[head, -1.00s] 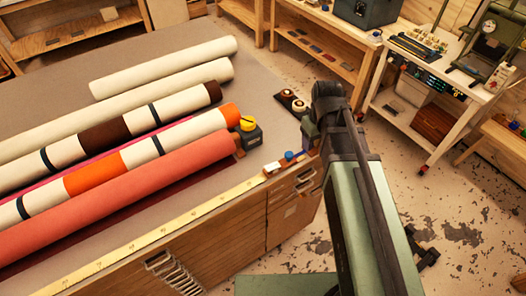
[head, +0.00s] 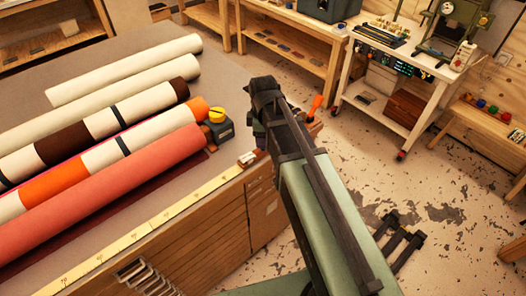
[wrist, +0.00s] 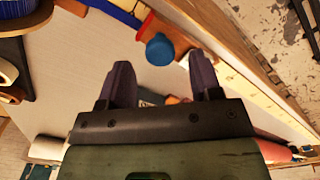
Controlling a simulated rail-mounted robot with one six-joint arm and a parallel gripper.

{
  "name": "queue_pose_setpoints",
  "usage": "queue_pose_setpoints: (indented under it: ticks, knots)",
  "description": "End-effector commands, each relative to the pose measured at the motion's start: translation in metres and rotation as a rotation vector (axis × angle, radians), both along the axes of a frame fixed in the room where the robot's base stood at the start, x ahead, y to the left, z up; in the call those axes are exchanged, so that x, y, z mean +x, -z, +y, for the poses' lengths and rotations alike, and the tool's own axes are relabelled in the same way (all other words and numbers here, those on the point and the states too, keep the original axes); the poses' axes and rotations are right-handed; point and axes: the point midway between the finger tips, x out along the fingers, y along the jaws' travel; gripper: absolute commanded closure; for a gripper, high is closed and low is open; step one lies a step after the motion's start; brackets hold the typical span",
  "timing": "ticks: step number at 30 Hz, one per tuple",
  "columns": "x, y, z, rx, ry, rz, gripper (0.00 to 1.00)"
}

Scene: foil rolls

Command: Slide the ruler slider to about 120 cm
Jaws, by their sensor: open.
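The yellow ruler (head: 170,212) runs along the table's front edge; its numbers are too small to read surely. A small pale block that looks like the slider (head: 246,160) sits near the ruler's right end in the head view. My gripper hangs over this table corner; in the head view its fingers are hidden by my arm. In the wrist view my gripper (wrist: 160,62) is open, its two dark fingers apart. A blue knob (wrist: 160,48) shows just beyond and between the fingertips. The ruler (wrist: 255,100) passes right of the fingers. I cannot tell whether the gripper touches the slider.
Several rolls, cream, banded and coral (head: 120,180), lie on the table left of the ruler. A dark tape-like unit with a yellow top (head: 217,116) stands by their ends. An orange handle (head: 316,102) rises behind my arm. A white cart (head: 400,90) stands farther back.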

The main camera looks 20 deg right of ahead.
Motion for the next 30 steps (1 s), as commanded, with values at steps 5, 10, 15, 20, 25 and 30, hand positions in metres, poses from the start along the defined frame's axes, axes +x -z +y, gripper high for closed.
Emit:
queue_pose_setpoints:
  ticks: [5,10,15,20,25,30]
  knots:
    - [0.0000,0.0280,0.0000,0.000,0.000,0.000,0.42]
    - [0.0000,0.0249,0.0000,0.000,0.001,0.000,0.42]
    - [0.0000,0.0247,0.0000,0.000,0.001,0.000,0.57]
    - [0.0000,0.0247,0.0000,0.000,0.001,0.000,0.81]
    - [-0.0001,0.0248,0.0000,0.000,0.001,0.000,1.00]
    - [-0.0011,0.0248,0.0020,0.000,0.000,0.000,1.00]
